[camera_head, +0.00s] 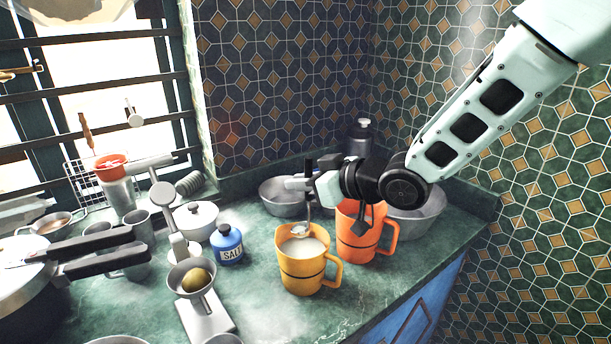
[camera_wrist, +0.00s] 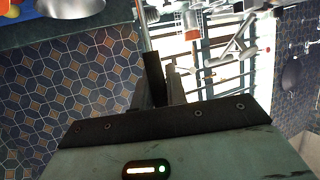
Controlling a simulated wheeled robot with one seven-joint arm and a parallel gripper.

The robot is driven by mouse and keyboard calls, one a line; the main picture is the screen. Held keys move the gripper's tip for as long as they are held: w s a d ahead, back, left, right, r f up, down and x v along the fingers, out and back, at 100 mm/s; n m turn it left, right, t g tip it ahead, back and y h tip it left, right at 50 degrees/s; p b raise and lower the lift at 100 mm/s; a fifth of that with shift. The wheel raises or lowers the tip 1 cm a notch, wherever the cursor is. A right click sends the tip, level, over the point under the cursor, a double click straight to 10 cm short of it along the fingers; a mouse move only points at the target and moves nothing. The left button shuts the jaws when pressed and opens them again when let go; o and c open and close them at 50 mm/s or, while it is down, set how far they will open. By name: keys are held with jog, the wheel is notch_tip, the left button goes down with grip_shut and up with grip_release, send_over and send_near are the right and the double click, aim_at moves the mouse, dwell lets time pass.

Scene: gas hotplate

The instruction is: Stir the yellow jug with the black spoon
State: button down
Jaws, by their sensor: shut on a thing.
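The yellow jug (camera_head: 303,272) stands upright on the green counter, its handle to the right, with pale liquid inside. My gripper (camera_head: 308,184) is above the jug, shut on the black spoon (camera_head: 308,165). The spoon's dark handle end sticks up above the fingers. Its shaft hangs down, and its silvery bowl is at the jug's mouth, near the back rim; I cannot tell whether it touches the liquid.
An orange jug (camera_head: 358,238) stands close to the right of the yellow jug. Metal bowls (camera_head: 282,197) are behind. A blue salt jar (camera_head: 227,245) and a scale (camera_head: 205,316) with a round item in its pan are to the left. The counter in front of the jug is clear.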

aim_at(310, 157)
jog(key=shift+r, duration=0.1)
notch_tip(310, 157, up, 5)
jog(key=p, duration=0.4)
dwell(1.2)
